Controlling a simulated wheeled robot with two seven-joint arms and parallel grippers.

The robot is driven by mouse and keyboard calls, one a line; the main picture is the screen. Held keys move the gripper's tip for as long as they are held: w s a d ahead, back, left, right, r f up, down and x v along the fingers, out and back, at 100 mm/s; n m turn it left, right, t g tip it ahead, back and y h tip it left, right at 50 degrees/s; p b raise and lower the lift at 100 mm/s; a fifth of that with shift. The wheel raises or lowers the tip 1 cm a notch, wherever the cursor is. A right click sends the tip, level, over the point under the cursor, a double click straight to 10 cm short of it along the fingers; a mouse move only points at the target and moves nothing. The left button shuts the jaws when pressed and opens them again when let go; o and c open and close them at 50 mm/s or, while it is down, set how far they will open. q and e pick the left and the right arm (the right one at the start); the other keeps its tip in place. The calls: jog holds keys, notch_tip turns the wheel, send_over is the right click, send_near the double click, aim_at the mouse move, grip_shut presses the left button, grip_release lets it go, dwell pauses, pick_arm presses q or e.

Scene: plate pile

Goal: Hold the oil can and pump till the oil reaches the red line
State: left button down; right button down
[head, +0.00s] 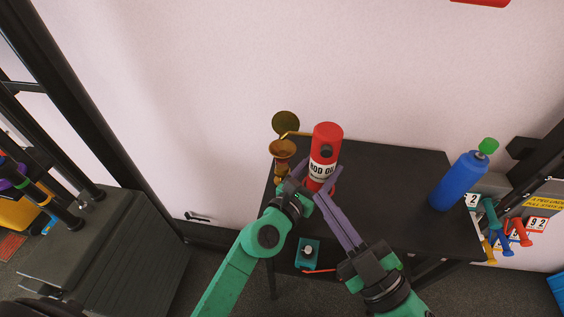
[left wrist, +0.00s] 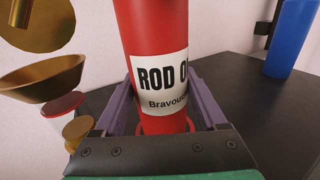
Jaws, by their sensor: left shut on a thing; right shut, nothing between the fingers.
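The red oil can (head: 327,134) stands upright on the black table, with a white label reading "ROD O…"; it fills the middle of the left wrist view (left wrist: 152,35). My left gripper (head: 304,178) is shut on the can's lower part, one purple finger on each side (left wrist: 160,105). A brass vessel (head: 282,149) stands left of the can. In the left wrist view, a pale cylinder with a red band (left wrist: 64,104) sits between the brass bowl (left wrist: 40,80) and a brass base. My right gripper (head: 320,194) is shut and empty, fingertips close to the can's lower right side; contact is unclear.
The black table (head: 395,180) is bare right of the can, up to a blue bottle with a green cap (head: 459,180). A teal box (head: 307,250) sits below the front edge. Coloured handles and number cards (head: 510,228) are at the right. A white wall stands behind.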

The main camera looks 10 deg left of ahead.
aim_at(322, 153)
jog(key=w, duration=0.8)
jog(key=shift+w, duration=0.15)
dwell(1.5)
jog(key=shift+w, duration=0.4)
jog(key=shift+s, duration=0.45)
jog(key=s, duration=0.6)
dwell(2.9)
